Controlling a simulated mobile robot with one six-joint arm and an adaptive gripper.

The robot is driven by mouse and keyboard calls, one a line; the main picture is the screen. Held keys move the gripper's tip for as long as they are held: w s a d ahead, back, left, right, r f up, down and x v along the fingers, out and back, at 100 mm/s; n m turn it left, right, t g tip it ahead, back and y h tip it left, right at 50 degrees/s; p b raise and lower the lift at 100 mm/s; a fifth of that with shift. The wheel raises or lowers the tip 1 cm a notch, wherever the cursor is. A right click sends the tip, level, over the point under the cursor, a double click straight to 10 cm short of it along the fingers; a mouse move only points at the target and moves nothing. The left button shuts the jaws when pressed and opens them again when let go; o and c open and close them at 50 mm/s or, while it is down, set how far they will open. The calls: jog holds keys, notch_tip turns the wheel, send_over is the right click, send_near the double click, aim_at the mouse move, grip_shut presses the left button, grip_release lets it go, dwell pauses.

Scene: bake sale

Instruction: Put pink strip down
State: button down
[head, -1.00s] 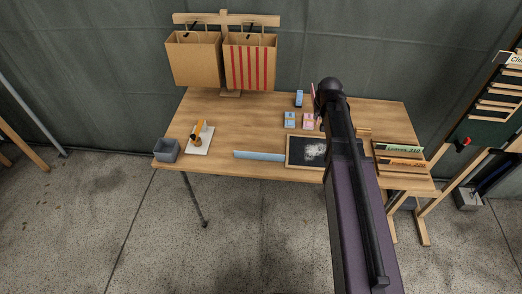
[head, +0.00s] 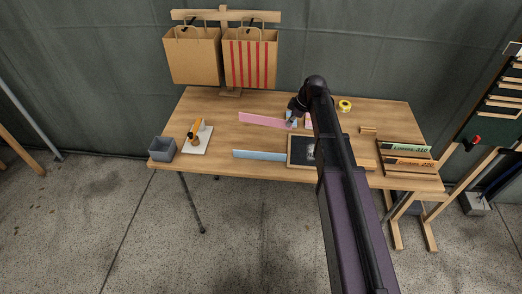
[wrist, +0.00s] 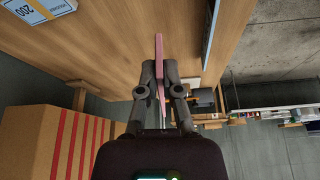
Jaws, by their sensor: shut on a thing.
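My gripper (head: 293,118) is shut on the pink strip (head: 260,119). The strip reaches out to the left over the back middle of the table. In the wrist view the strip (wrist: 159,52) stands between the two fingers of my gripper (wrist: 160,82), seen nearly edge-on. Whether its lower edge touches the wood cannot be told.
A framed blackboard (head: 301,150) lies right of the blue strip, partly behind my arm. A grey bin (head: 162,149) and a white board (head: 197,140) are at left. Paper bags (head: 194,56) hang behind. A yellow tape roll (head: 345,105) and wooden card racks (head: 403,160) are at right.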

jog(key=shift+a+f+n+g, duration=0.35)
jog(key=shift+a+n, duration=0.3)
jog(key=shift+n, duration=0.25)
jog(key=shift+f+b, duration=0.1)
jog(key=shift+b, duration=0.2)
jog(key=b, duration=0.6)
send_over(280, 148)
jog(key=d, duration=0.2)
notch_tip(280, 148, down, 6)
jog(key=shift+a+f, duration=0.1)
jog(key=shift+f+b, duration=1.85)
jog(key=shift+b, duration=0.1)
jog(key=shift+f, duration=0.1)
jog(key=c, duration=0.8)
grip_release()
